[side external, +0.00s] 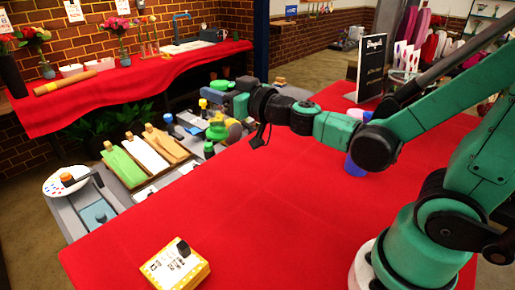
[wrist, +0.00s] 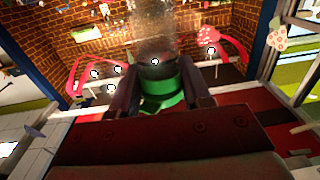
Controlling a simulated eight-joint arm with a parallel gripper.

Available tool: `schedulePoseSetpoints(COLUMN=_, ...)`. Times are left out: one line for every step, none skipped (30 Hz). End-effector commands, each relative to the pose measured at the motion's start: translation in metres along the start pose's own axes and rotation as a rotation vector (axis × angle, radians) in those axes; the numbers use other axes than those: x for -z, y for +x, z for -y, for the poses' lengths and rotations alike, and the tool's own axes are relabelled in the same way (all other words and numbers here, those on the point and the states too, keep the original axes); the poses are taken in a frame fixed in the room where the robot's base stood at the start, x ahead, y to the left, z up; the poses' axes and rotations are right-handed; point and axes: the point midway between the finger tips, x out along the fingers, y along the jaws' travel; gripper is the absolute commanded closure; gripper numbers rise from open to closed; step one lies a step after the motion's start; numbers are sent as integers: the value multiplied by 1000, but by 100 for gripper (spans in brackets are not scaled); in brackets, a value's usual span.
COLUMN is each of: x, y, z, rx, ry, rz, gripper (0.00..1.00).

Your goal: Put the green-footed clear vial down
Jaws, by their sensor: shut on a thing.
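In the wrist view my gripper (wrist: 163,92) is shut on the green-footed clear vial (wrist: 170,104). The green foot sits between the two dark fingers, with a dark band above it and a hazy, see-through upper part against the brick wall. In the side view my gripper (side external: 223,102) is small, at the far left edge of the red table (side external: 255,200), over or beside a crowded grey bench. There I cannot tell the vial from the green and yellow items around the fingers, nor whether its foot touches anything.
A yellow box (side external: 176,266) lies at the red table's front. A blue cylinder (side external: 354,166) and a black sign (side external: 370,68) stand on its right side. The table's middle is clear. Green, white and orange pieces (side external: 146,151) lie on the grey bench at left.

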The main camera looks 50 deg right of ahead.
Motion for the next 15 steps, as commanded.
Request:
schedulePoseSetpoints(x=0, y=-2, z=-1, rx=-14, ry=-2, rz=1, gripper=100)
schedulePoseSetpoints(x=-1, y=-4, z=-3, rx=-27, ry=-2, rz=0, gripper=100)
schedulePoseSetpoints(x=-1, y=-6, z=-4, rx=-42, ry=-2, rz=-2, gripper=100)
schedulePoseSetpoints(x=1, y=-4, z=-6, rx=-52, ry=1, rz=-3, gripper=100)
schedulePoseSetpoints(x=2, y=-3, z=-8, rx=-62, ry=1, rz=-3, gripper=100)
schedulePoseSetpoints(x=2, y=-2, z=-10, rx=-76, ry=1, rz=-2, gripper=100)
schedulePoseSetpoints(x=3, y=-1, z=-12, rx=-86, ry=1, rz=-1, gripper=100)
schedulePoseSetpoints(x=3, y=-1, z=-14, rx=-95, ry=1, rz=1, gripper=100)
schedulePoseSetpoints(x=4, y=0, z=-16, rx=-109, ry=0, rz=5, gripper=100)
schedulePoseSetpoints(x=6, y=2, z=-21, rx=-141, ry=-2, rz=8, gripper=100)
schedulePoseSetpoints(x=8, y=4, z=-27, rx=-179, ry=-4, rz=10, gripper=100)
schedulePoseSetpoints(x=11, y=7, z=-36, rx=-231, ry=-6, rz=14, gripper=100)
schedulePoseSetpoints(x=14, y=8, z=-42, rx=-271, ry=-7, rz=18, gripper=100)
schedulePoseSetpoints(x=16, y=10, z=-49, rx=-313, ry=-8, rz=21, gripper=100)
schedulePoseSetpoints(x=19, y=11, z=-58, rx=-374, ry=-9, rz=26, gripper=100)
